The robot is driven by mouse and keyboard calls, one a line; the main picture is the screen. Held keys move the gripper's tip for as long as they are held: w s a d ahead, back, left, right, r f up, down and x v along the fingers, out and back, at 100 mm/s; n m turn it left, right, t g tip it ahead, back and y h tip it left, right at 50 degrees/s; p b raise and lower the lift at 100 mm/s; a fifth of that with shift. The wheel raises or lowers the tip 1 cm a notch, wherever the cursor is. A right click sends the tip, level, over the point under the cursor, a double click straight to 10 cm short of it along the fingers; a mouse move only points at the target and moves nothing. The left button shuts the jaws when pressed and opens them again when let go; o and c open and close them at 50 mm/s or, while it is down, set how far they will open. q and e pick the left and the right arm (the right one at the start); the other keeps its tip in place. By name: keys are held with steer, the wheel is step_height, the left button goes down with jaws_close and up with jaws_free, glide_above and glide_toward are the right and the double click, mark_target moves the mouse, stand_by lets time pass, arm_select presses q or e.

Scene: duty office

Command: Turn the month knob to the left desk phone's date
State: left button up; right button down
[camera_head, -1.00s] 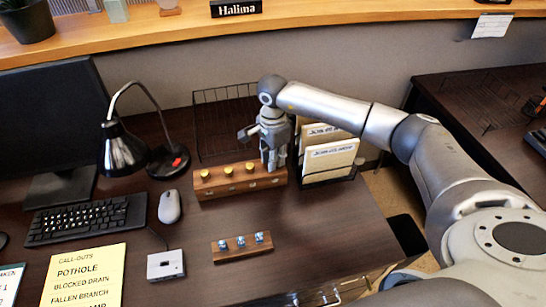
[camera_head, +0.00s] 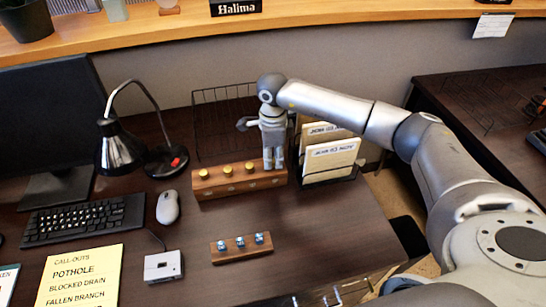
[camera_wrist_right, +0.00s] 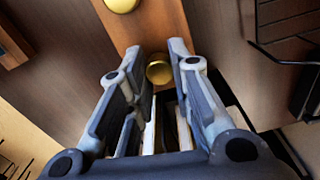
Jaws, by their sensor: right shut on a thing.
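A wooden block (camera_head: 213,190) with a row of brass knobs lies on the dark desk. Three knobs, one of them the middle one (camera_head: 228,171), show clear of the gripper in the head view. My right gripper (camera_head: 273,165) points down over the block's right end. In the right wrist view its fingers (camera_wrist_right: 160,62) stand on both sides of a brass knob (camera_wrist_right: 159,71), shut on it. Another knob (camera_wrist_right: 122,4) shows at that view's top edge. I cannot read which knob is for the month. I see no clear desk phone on this desk. My left gripper is out of view.
A file rack (camera_head: 330,176) with papers stands close right of the gripper, and a wire basket (camera_head: 215,125) is behind the block. A small wooden strip (camera_head: 228,256) with blue pieces lies in front. A lamp (camera_head: 122,150), mouse (camera_head: 167,207) and keyboard (camera_head: 85,221) are left.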

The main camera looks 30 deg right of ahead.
mark_target(273, 160)
stand_by(0.3)
steer(key=c, duration=1.3)
jaws_free()
step_height(273, 160, up, 12)
